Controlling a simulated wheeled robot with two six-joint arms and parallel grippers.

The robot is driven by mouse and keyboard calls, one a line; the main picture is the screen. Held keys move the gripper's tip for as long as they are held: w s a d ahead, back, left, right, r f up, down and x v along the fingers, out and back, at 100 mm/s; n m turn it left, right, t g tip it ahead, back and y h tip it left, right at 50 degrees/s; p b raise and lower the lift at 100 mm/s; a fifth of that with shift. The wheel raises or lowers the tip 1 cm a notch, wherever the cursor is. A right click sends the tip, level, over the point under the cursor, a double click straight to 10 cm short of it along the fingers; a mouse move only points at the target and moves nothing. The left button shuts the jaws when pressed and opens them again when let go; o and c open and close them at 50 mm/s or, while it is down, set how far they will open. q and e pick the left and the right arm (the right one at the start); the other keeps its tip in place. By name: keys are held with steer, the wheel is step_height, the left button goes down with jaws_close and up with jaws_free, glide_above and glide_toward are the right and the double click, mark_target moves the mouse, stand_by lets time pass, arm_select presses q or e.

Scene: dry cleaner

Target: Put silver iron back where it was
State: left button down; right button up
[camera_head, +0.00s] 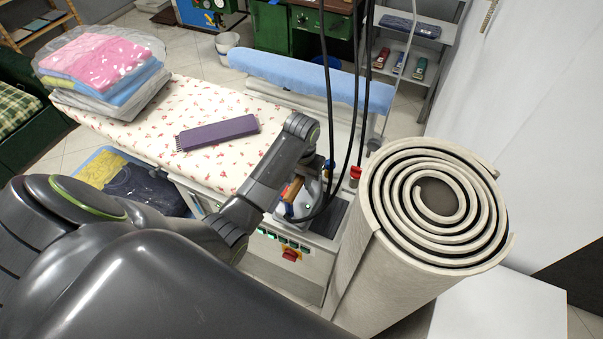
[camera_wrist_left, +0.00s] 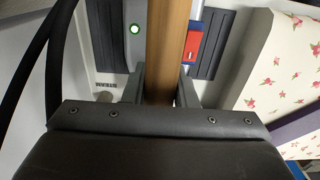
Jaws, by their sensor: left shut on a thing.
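The silver iron (camera_head: 301,207) with its brown wooden handle (camera_head: 291,189) is at the right end of the ironing table, partly hidden by my arm. My left gripper (camera_wrist_left: 160,88) is shut on the handle, which also shows in the left wrist view (camera_wrist_left: 168,40) running between the fingers. A black ribbed pad (camera_head: 328,219) lies right beside and under the iron in the head view. In the left wrist view the dark pad (camera_wrist_left: 213,45) shows on both sides of the handle. I cannot tell whether the iron touches it. My right gripper is not in view.
The flowered ironing table (camera_head: 200,105) holds a purple brush-like object (camera_head: 217,132) and folded laundry (camera_head: 105,65). Black hoses (camera_head: 361,95) hang by the iron. A large rolled carpet (camera_head: 400,235) stands close on the right. A control panel with a red switch (camera_head: 290,254) is in front.

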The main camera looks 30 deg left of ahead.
mark_target(302, 195)
arm_select(q)
steer(key=shift+w+f, duration=0.2)
steer(key=shift+f, duration=1.1)
steer(key=c, duration=1.5)
jaws_free()
steer(key=shift+s+f, duration=0.25)
steer(key=shift+f, duration=0.05)
steer(key=shift+c, duration=0.2)
steer(key=o, duration=0.4)
steer(key=shift+s+d+r, duration=0.1)
